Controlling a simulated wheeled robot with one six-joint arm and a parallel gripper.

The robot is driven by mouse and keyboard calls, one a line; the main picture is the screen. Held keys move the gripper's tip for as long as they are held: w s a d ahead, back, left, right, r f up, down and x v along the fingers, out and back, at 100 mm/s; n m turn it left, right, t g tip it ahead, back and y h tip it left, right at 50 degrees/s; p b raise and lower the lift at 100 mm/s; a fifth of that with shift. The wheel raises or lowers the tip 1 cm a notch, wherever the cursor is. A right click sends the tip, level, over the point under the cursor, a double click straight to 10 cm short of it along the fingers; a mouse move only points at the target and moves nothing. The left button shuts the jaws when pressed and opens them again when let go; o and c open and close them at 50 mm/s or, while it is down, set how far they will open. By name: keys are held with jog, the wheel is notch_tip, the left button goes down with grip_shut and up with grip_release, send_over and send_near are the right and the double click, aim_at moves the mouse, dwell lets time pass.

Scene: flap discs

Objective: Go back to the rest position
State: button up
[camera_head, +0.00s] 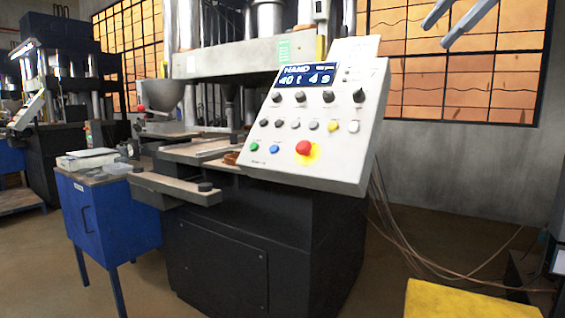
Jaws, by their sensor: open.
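My gripper (436,33) shows at the top right edge of the view as two grey fingers pointing down and left. The fingers are apart, with nothing between them. The rest of my arm is out of view. The fingers hang in front of the window and wall, to the right of the press's control panel (312,120). I see no contact with anything.
A dark press (215,262) with the tilted white panel and red stop button (303,148) fills the middle. A blue cabinet (105,225) stands left of it. Cables (415,255) trail on the floor at right. A yellow surface (460,300) lies at bottom right.

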jog(key=s+a+f+n+h, duration=0.1)
jog(key=s+a+f+n, duration=0.1)
jog(key=f, duration=1.1)
jog(key=s+a+f+n+h, duration=0.2)
jog(key=f, duration=1.2)
jog(key=s+f+n+h, duration=0.1)
jog(key=s+f+n, duration=0.2)
jog(key=f, duration=0.9)
jog(key=s+f+n+g+h, duration=0.1)
jog(key=s+f+n, duration=0.2)
jog(key=s+f, duration=0.4)
jog(key=s+d+f+n+h, duration=0.1)
jog(key=s+f+n, duration=0.2)
jog(key=f, duration=1.4)
jog(key=s, duration=0.3)
jog(key=shift+f+g, duration=0.3)
jog(key=shift+d, duration=0.1)
